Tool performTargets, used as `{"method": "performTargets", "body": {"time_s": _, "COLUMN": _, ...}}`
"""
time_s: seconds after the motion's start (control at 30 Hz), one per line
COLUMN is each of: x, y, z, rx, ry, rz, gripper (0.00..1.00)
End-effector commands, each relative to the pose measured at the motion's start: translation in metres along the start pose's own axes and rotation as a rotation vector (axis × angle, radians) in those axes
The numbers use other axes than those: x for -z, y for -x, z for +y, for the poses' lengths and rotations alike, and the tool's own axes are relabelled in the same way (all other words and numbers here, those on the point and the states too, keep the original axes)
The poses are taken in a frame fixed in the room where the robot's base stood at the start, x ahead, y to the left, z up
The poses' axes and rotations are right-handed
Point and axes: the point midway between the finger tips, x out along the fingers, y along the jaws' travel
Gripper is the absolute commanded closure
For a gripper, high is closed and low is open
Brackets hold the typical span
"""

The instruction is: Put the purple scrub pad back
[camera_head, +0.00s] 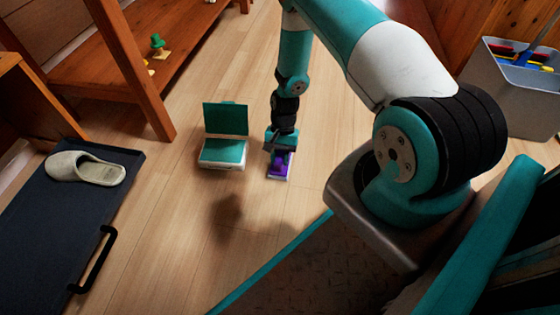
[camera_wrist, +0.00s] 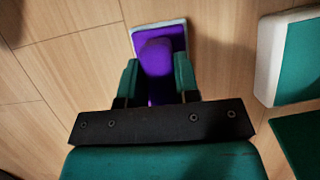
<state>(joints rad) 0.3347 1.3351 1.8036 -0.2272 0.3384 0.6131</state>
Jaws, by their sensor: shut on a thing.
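The purple scrub pad (camera_head: 277,172) is a purple block with a pale edge, in the middle of the head view, at or just above the wooden floor; I cannot tell whether it touches. In the wrist view the purple scrub pad (camera_wrist: 177,38) shows a raised purple grip in its middle. My gripper (camera_head: 279,152) points down over it. In the wrist view the two green fingers of my gripper (camera_wrist: 158,75) are shut on this raised grip from both sides. The fingers partly hide the pad in the head view.
A teal and white box-like thing (camera_head: 222,152) with an upright teal panel stands just left of the pad. A grey caddy (camera_head: 505,100) with coloured items is at the right. A dark tray (camera_head: 60,235) holds a slipper (camera_head: 85,168). A wooden shelf (camera_head: 185,45) stands behind.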

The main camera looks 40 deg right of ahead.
Motion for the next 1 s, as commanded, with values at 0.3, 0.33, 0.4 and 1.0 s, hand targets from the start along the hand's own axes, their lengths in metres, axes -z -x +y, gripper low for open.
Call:
{"method": "performTargets", "body": {"time_s": 0.3, "x": 0.002, "y": -0.003, "z": 0.0, "rx": 0.0, "ry": 0.0, "rz": 0.001, "gripper": 0.93}}
{"method": "performTargets", "body": {"time_s": 0.33, "x": 0.002, "y": -0.004, "z": 0.0, "rx": 0.0, "ry": 0.0, "rz": 0.0, "gripper": 0.93}}
{"method": "performTargets", "body": {"time_s": 0.4, "x": 0.002, "y": -0.004, "z": 0.0, "rx": 0.0, "ry": 0.0, "rz": 0.001, "gripper": 0.61}}
{"method": "performTargets", "body": {"time_s": 1.0, "x": -0.002, "y": 0.035, "z": 0.0, "rx": 0.002, "ry": -0.001, "rz": 0.002, "gripper": 0.45}}
